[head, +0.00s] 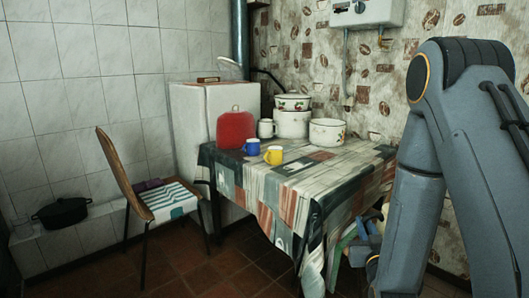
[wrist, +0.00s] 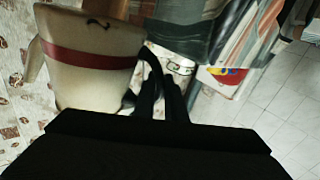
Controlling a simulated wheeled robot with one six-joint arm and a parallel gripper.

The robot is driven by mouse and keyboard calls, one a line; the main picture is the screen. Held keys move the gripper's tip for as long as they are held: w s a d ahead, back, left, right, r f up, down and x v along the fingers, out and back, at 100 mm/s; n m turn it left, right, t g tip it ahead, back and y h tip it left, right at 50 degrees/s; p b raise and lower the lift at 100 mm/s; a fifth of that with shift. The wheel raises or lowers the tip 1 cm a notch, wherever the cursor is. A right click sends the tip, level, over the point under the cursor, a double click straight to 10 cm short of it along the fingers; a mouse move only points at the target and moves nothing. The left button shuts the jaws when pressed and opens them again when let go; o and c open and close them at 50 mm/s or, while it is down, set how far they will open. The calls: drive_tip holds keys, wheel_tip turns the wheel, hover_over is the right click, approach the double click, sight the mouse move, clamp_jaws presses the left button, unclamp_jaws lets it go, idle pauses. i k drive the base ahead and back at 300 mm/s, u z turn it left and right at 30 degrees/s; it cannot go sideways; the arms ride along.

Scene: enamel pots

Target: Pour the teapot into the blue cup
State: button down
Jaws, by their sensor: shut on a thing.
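My gripper (wrist: 162,92) shows in the wrist view as dark fingers shut on the black handle of the teapot (wrist: 88,75). The teapot is cream white with a dark red band, and a pale spout-like part shows at its left side. The wrist picture looks upside down. The blue cup (head: 251,146) stands upright near the front left of the table in the head view, apart from my gripper. It also shows small in the wrist view (wrist: 215,71). The teapot and the gripper's fingertips cannot be made out in the head view.
A yellow cup (head: 273,155) stands close right of the blue cup. A red rounded thing (head: 236,130), a white mug (head: 266,128) and white pots (head: 327,132) stand behind on the table (head: 330,168). A chair (head: 150,195) is at the left. The table's right front is clear.

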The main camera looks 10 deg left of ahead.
sight(253, 144)
drive_tip(key=u, duration=2.25)
drive_tip(key=k, duration=1.1)
drive_tip(key=z, duration=1.25)
drive_tip(key=i, duration=0.7)
drive_tip(key=z, duration=0.05)
